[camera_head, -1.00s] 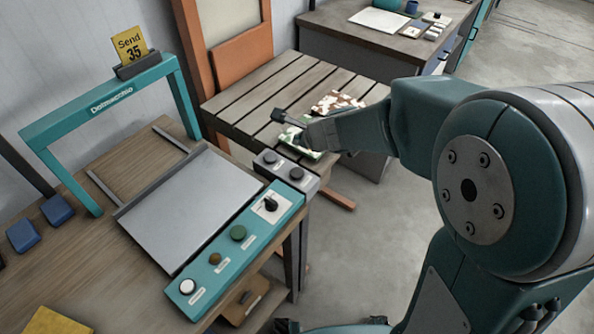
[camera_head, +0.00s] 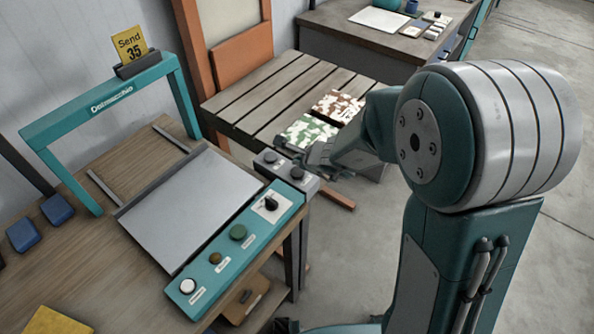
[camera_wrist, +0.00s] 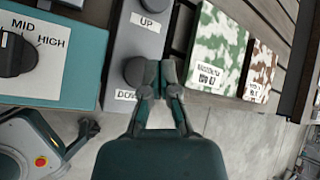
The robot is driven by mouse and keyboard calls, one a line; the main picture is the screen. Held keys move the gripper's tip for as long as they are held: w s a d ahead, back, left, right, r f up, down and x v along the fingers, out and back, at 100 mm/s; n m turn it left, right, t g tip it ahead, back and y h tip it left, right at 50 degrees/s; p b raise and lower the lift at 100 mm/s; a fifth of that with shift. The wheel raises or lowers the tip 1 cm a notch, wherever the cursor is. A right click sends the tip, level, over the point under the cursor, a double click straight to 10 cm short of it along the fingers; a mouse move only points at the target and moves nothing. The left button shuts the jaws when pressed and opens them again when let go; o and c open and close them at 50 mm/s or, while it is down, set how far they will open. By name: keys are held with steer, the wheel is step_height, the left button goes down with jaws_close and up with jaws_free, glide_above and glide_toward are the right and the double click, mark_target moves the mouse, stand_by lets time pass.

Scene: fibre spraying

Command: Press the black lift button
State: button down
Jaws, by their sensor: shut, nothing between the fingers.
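A grey lift control box (camera_head: 285,179) sits at the right end of the teal panel, with two dark round buttons. In the wrist view, the upper button (camera_wrist: 154,5) is labelled UP, and the lower one (camera_wrist: 136,71) has a partly hidden label starting "DO". They also show in the head view, one farther left (camera_head: 270,157) and one nearer (camera_head: 297,173). My gripper (camera_wrist: 160,76) is shut and empty, its fingertips overlapping the right edge of the lower button in the wrist view. Contact cannot be told. In the head view my gripper (camera_head: 314,158) is just right of the box.
The teal panel (camera_head: 262,226) carries a dial (camera_head: 271,203) and green, brown and white buttons. Green (camera_head: 308,132) and brown (camera_head: 338,106) camouflage packs lie on the slatted table (camera_head: 262,92) behind my gripper. A metal plate (camera_head: 190,205) lies left of the panel.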

mark_target(297, 172)
steer(key=shift+f, duration=0.8)
stand_by(0.9)
steer(key=shift+f, duration=0.35)
